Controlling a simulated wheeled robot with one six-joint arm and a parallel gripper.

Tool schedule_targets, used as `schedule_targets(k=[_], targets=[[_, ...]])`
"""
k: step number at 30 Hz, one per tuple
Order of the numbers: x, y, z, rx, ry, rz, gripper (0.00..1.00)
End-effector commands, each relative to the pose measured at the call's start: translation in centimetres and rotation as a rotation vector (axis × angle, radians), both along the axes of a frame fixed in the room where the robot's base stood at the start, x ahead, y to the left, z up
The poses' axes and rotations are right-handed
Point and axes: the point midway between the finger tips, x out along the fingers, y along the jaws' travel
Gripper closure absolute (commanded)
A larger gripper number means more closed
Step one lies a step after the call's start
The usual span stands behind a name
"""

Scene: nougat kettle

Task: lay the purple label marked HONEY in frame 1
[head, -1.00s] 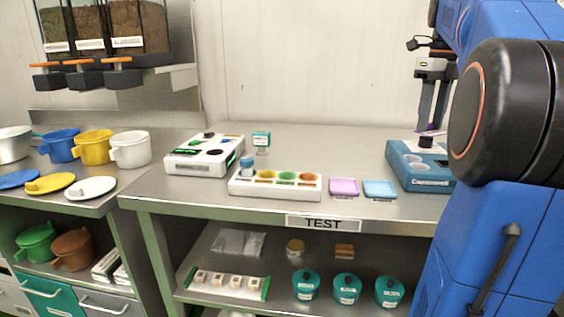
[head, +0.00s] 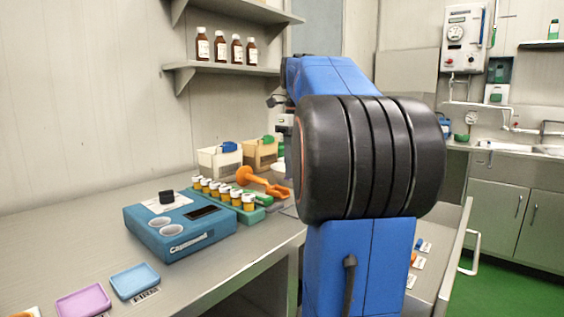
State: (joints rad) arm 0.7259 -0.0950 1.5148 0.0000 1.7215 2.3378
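My gripper (head: 286,124) shows only as a sliver at the left edge of my arm's black joint. Its fingertips and whatever is between them are hidden behind my arm. The purple label marked HONEY cannot be made out. No frame marked 1 can be read. An open drawer (head: 453,262) to the right of my arm holds small coloured pieces and white cards, too small to read and partly hidden.
A teal device (head: 178,243) stands on the steel bench (head: 80,240). A purple tray (head: 82,300) and a blue tray (head: 135,281) lie at its front. A row of small bottles (head: 224,192) and an orange tool (head: 262,182) are behind. Green floor (head: 525,265) is clear at right.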

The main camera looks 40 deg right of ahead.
Motion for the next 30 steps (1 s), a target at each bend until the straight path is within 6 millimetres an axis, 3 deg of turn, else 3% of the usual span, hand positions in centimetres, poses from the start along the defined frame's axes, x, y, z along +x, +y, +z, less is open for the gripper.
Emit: schedule_targets(k=[30], targets=[[0.0,0.0,-8.0,0.001,0.001,0.000,0.83]])
